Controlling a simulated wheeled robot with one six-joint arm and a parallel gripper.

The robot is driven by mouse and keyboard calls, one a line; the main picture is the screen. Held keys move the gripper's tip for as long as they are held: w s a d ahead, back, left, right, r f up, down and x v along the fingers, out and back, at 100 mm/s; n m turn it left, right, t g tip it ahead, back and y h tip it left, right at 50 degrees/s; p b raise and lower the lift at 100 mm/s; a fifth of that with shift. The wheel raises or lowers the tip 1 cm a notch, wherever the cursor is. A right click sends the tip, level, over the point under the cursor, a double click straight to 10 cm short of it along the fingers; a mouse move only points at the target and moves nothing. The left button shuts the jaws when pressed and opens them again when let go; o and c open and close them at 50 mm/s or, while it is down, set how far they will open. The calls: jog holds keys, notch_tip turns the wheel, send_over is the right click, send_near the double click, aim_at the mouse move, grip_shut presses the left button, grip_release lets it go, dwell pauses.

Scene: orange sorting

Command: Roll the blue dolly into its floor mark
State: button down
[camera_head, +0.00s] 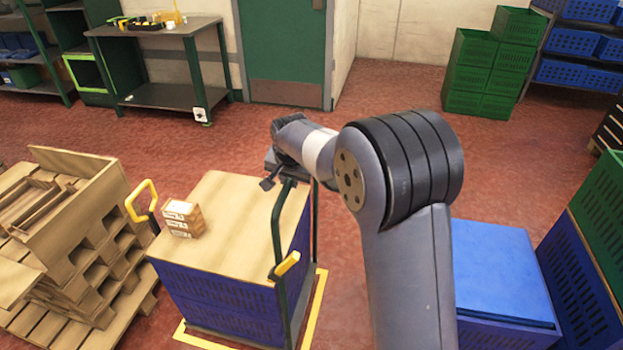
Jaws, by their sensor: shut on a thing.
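The blue dolly (225,303) stands upright left of centre, with blue slatted sides, a light wooden top and dark green handle posts (277,228). A yellow grip (287,264) sits on the near post. The yellow floor mark (319,297) shows as a line along the dolly's right side and at its front left corner. The dolly's base appears within these lines; its far edges are hidden. My gripper (272,175) is at the top of the handle, shut on it. My arm hides part of the handle's right end.
A small stack of boxes (183,218) lies on the dolly's top. Wooden pallets (85,235) stand close on the left, near a yellow loop handle (141,198). Blue crates (500,270) stand at right. Green crates (490,65) and a workbench (165,95) are behind. Red floor between is clear.

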jog(key=shift+w+a, duration=0.25)
jog(key=shift+a, duration=0.75)
jog(key=shift+r, duration=0.1)
jog(key=c, duration=1.3)
grip_release()
jog(key=shift+a, duration=0.1)
jog(key=v, duration=1)
jog(key=shift+r, duration=0.3)
jog(key=shift+s, duration=0.1)
